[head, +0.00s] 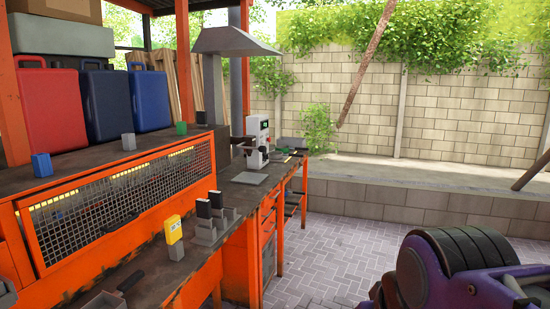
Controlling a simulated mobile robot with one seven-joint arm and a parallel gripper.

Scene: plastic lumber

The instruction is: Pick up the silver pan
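A grey metal pan (103,301) with a dark handle (131,282) lies on the near workbench at the bottom left. It is cut by the lower edge of the head view, so only its upper part shows. I take it for the silver pan. The handle points up and to the right. My gripper is not in this view, so its distance from the pan and its state cannot be seen.
A yellow device (174,237) and grey blocks (208,232) stand beyond the pan on the bench. A wire mesh panel (120,205) rises behind. Paved floor (335,255) is open right of the bench. A low block wall (400,195) bounds the back.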

